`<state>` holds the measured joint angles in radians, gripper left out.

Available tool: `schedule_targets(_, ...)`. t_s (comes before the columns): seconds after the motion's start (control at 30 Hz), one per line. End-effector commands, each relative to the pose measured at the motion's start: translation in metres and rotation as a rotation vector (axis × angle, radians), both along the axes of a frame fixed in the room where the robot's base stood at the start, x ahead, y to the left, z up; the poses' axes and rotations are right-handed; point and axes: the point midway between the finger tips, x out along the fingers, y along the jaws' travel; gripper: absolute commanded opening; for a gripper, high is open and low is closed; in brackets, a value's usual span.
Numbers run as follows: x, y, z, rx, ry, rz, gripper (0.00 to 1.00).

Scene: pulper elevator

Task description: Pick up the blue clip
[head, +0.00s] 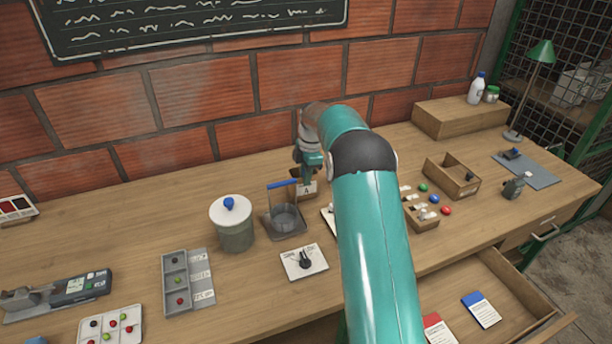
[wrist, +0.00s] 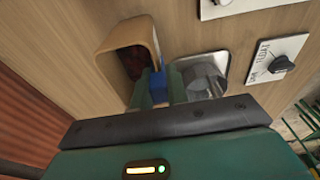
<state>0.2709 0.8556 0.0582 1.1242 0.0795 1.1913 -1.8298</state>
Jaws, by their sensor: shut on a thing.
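The blue clip (wrist: 157,87) shows in the wrist view as a small blue piece between the fingers of my gripper (wrist: 158,90). My gripper is shut on it. In the head view, my gripper (head: 307,175) points down just above the small box labelled A (head: 308,191). A blue strip (head: 283,183) shows just left of the fingers, along the top of a clear panel behind the clear container (head: 285,218). The fingertips are partly hidden in the head view, and I cannot tell whether the clip touches the box or the panel.
A lidded grey jar (head: 236,232) stands left of the clear container. A dial plate (head: 304,262) lies in front. My arm hides part of the bench. An open wooden box (head: 453,177) and coloured balls lie to the right. The brick wall is close behind.

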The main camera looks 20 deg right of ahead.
Motion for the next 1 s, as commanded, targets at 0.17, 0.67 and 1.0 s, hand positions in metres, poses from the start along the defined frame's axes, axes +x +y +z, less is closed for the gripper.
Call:
schedule_targets(0.17,0.0,0.0,0.007,0.0,-0.001,0.0,0.0)
schedule_targets(0.67,-0.03,0.008,0.069,-0.001,-0.002,0.0,0.0)
schedule_targets(1.0,-0.074,0.02,0.103,0.0,0.0,0.0,0.0)
